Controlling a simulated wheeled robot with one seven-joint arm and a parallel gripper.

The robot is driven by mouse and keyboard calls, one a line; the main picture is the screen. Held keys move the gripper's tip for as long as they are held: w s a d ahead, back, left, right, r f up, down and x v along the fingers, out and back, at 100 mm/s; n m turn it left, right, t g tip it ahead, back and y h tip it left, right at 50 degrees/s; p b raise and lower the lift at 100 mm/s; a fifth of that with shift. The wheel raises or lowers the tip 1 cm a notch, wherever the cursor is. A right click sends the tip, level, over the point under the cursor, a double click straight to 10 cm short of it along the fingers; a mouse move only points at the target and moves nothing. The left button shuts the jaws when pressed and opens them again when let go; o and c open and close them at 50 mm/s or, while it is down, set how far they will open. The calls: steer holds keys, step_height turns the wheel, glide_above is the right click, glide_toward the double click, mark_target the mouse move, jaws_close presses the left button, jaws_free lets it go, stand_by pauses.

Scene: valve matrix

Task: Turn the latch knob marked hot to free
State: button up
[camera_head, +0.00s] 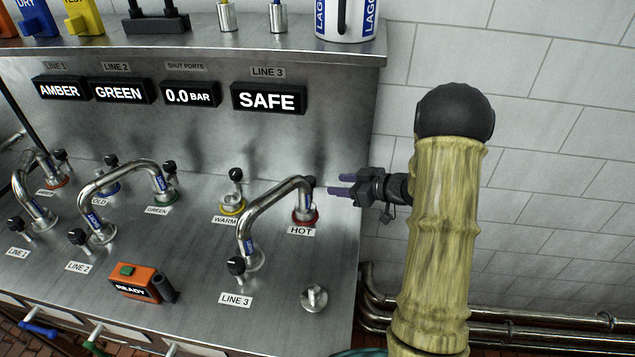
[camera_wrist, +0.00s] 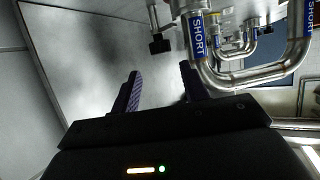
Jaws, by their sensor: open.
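The port marked HOT (camera_head: 301,230) has a red ring (camera_head: 305,218) on the grey metal bench. One end of a bent metal pipe (camera_head: 268,203) sits in it; the other end is at LINE 3. A black latch knob (camera_head: 309,182) stands behind the pipe at HOT and is partly hidden, so I cannot tell its setting. My gripper (camera_head: 336,184) is open and empty, with purple fingers pointing left, just right of the knob and apart from it. In the wrist view, the fingers (camera_wrist: 162,90) are apart, and a black knob on a stem (camera_wrist: 160,45) shows beyond them.
The WARM port (camera_head: 232,207) is left of HOT. Other pipes join LINE 1 and LINE 2 to AMBER and GREEN. A LINE 3 display (camera_head: 268,97) reads SAFE. An orange box (camera_head: 136,281) reads READY. A bare metal knob (camera_head: 314,298) stands at front right.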

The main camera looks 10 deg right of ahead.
steer(key=x, duration=0.8)
steer(key=shift+w+a+f, duration=0.1)
steer(key=shift+w+a, duration=0.05)
steer(key=shift+w, duration=0.05)
steer(key=c, duration=0.7)
steer(key=shift+p, duration=0.3)
